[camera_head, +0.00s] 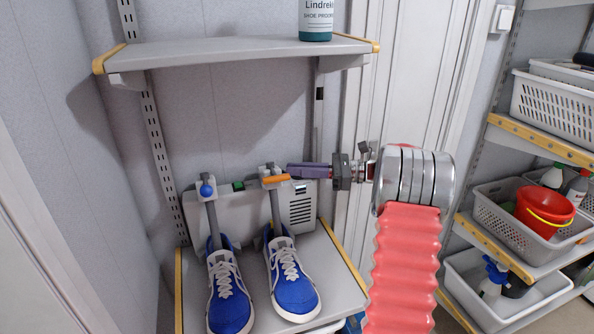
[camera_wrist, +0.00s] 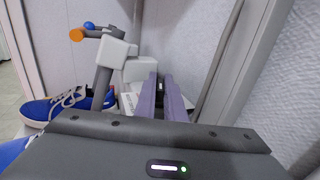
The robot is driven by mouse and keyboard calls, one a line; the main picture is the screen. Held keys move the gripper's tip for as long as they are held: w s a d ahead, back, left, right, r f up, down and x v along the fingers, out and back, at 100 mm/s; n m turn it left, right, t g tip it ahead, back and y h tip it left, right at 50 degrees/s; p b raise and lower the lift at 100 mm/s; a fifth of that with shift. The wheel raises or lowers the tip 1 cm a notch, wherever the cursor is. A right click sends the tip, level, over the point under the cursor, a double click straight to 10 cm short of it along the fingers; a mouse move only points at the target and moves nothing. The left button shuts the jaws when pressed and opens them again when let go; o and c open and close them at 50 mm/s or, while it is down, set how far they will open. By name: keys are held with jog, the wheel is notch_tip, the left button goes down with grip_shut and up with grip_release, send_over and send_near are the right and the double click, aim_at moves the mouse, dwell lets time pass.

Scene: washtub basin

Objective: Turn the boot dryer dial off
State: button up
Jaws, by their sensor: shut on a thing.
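The boot dryer (camera_head: 300,206) is a pale box with a slotted vent, standing at the back of the lower shelf. It also shows partly in the wrist view (camera_wrist: 137,70). Two grey tubes rise in front of it, one with a blue knob (camera_head: 206,190) and one with an orange piece (camera_head: 276,179) at the top. My gripper (camera_head: 290,170) comes in from the right, its purple fingers at the dryer's top behind the orange piece. In the wrist view the fingers (camera_wrist: 160,84) are shut on the dial, which is mostly hidden between them; its setting cannot be read.
A blue shoe (camera_head: 230,292) and a second blue shoe (camera_head: 291,280) sit at the tubes. An upper shelf (camera_head: 235,50) with a bottle (camera_head: 316,20) hangs above. Shelves with baskets (camera_head: 510,215) and a red bucket (camera_head: 545,210) stand at the right.

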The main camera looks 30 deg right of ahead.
jog(key=shift+a, duration=0.15)
grip_shut()
jog(key=shift+m+t+h, duration=0.5)
jog(key=shift+t, duration=0.4)
jog(key=m+t+h, duration=0.2)
jog(key=m+h, duration=0.1)
jog(key=h, duration=0.1)
jog(key=m+t+h, duration=0.2)
jog(key=m+h, duration=0.1)
jog(key=shift+t+h, duration=0.3)
jog(key=shift+h, duration=0.1)
jog(key=shift+m+t+h, duration=0.2)
jog(key=shift+m+h, duration=1)
jog(key=shift+h, duration=0.65)
jog(key=shift+m+t+h, duration=0.2)
jog(key=shift+m+h, duration=1)
jog(key=shift+h, duration=0.65)
jog(key=shift+m+h, duration=0.6)
jog(key=shift+h, duration=0.2)
jog(key=shift+m+g+h, duration=0.3)
jog(key=shift+h, duration=0.3)
jog(key=o, duration=0.7)
grip_release()
